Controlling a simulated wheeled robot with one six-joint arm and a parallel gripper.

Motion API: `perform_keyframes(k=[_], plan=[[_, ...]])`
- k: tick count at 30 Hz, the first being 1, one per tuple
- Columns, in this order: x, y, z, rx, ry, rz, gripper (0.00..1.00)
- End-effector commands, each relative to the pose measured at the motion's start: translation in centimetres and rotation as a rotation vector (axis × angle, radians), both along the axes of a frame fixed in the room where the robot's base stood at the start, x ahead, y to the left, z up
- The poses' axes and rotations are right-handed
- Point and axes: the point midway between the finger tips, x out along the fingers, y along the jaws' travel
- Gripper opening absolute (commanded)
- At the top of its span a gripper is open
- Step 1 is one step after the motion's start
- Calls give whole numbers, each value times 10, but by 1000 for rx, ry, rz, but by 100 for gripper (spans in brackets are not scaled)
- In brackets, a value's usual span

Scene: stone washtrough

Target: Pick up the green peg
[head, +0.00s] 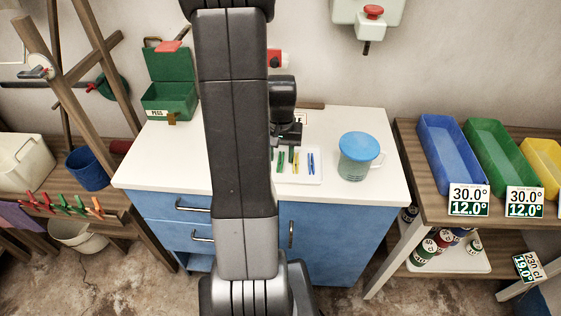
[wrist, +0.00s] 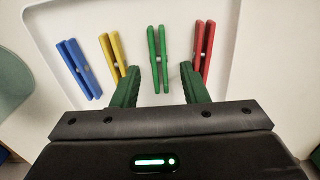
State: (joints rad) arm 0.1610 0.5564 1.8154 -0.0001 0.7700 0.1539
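The green peg (wrist: 157,58) lies on a white tray (wrist: 130,22), between a yellow peg (wrist: 112,54) on its left and a red peg (wrist: 203,50) on its right. In the head view the green peg (head: 281,161) shows just below my gripper (head: 285,143). My gripper in the wrist view (wrist: 161,84) is open, with its two green fingers apart and the lower end of the green peg between or just ahead of their tips. I cannot tell the height of the fingers above the tray. In the head view my arm hides the red peg.
A blue peg (wrist: 78,68) lies at the tray's left in the wrist view. A mug with a blue lid (head: 358,157) stands right of the tray on the white worktop (head: 353,121). An open green box (head: 169,100) stands at the back left.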

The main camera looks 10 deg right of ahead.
Motion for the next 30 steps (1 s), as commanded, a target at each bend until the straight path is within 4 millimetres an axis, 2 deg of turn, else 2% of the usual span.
perform_keyframes(k=[1,6,20,23,30], plan=[[0,0,0,0,0,0,34],[0,0,0,0,0,0,1],[1,0,6,-1,-3,0,0],[1,0,18,-1,-5,0,0],[2,0,65,-1,-7,0,0]])
